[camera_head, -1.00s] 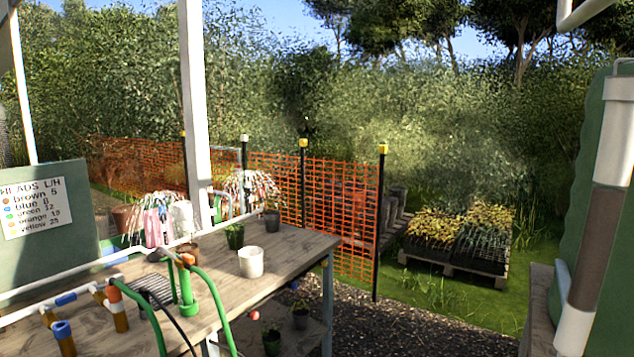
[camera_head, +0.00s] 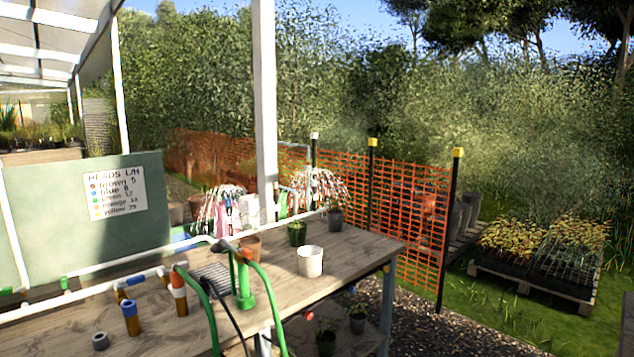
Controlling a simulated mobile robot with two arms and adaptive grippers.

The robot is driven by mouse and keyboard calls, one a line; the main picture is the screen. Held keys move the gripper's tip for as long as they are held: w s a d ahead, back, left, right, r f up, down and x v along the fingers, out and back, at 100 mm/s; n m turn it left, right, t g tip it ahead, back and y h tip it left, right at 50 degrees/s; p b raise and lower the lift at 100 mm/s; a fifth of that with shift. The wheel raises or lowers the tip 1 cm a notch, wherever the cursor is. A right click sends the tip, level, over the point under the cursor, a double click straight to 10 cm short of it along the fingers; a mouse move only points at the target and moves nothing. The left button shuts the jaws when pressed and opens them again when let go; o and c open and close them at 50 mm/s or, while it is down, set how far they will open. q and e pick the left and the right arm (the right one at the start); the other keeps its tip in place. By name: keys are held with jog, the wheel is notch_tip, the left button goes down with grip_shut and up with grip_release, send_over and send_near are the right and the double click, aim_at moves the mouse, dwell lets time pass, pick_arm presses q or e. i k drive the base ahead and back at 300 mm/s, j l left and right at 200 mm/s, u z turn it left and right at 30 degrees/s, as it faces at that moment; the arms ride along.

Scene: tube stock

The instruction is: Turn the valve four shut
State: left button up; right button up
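No valve marked four can be made out in the head view. On the wooden bench (camera_head: 370,245) a white pipe (camera_head: 120,262) runs along the back, with blue and green fittings. Short upright stubs stand by it: a brown one with a blue band (camera_head: 131,318) and one with an orange top (camera_head: 178,290). A green upright fitting (camera_head: 243,282) with green hoses stands near the middle of the bench. A sign (camera_head: 115,194) lists colours with numbers on a green panel. Neither of my grippers is in view.
A white pot (camera_head: 310,261) and small potted plants (camera_head: 297,232) stand on the bench. A white post (camera_head: 265,120) rises behind it. Orange mesh fencing (camera_head: 405,215) and a pallet of seedlings (camera_head: 540,262) lie beyond, with gravel at the right.

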aim_at(65, 279)
jog(key=u, duration=1.3)
jog(key=i+l, duration=0.15)
jog(key=z, duration=0.05)
